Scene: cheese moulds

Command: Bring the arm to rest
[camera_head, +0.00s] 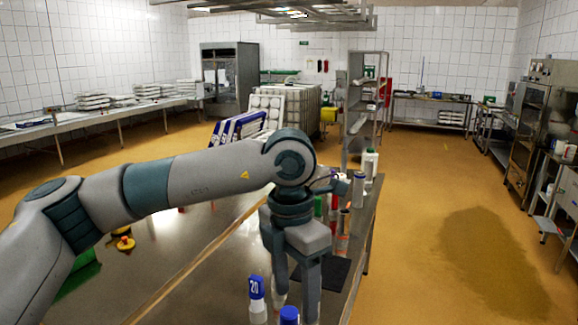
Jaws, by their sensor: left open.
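My left arm reaches in from the left over the steel table (180,265) and bends down at the wrist. My left gripper (296,305) points down near the table's right part, its two fingers apart. A bottle with a blue cap marked 20 (257,290) stands just left of the fingers, and a second blue cap (289,315) shows low between them. I cannot tell whether the fingers touch either one. My right gripper is not in view.
Several bottles, including a white one (370,163) and a blue-capped one (358,188), stand at the table's far right corner. A dark mat (335,272) lies beside the gripper. Blue-and-white boxes (238,126) stand behind my arm. The floor (430,220) to the right is open.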

